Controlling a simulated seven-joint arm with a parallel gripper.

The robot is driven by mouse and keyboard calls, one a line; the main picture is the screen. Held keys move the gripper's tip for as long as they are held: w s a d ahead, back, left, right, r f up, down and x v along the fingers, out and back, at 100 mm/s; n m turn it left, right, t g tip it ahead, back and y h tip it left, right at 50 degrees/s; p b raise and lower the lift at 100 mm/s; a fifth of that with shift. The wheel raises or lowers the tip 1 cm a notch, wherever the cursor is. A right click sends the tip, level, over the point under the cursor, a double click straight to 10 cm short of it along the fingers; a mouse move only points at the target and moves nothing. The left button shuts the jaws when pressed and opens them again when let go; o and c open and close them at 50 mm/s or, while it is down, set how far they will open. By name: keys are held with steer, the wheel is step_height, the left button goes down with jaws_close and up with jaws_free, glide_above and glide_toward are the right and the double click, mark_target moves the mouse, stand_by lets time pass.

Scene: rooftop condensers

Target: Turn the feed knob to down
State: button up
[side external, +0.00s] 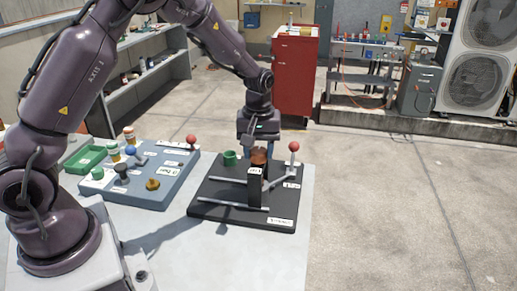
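My gripper (258,145) points down over the black panel (212,202) on the table. Its fingertips are at or just above a brown, round part (259,157) on top of a dark upright block (255,192). I cannot tell whether the fingers touch it, or whether they are open or shut. The panel also has a green knob (230,158), a red-balled lever (293,147) and small white labels. The labels are too small to read surely, so I cannot tell which part is the feed knob.
The pale table (290,260) is bare in front. A red cabinet (295,75) and condenser units (478,80) stand behind.

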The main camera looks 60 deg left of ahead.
mark_target(259, 150)
steer(key=o, duration=0.4)
steer(key=shift+o, duration=0.2)
steer(key=shift+r, duration=0.1)
step_height(259, 150, up, 13)
stand_by(0.5)
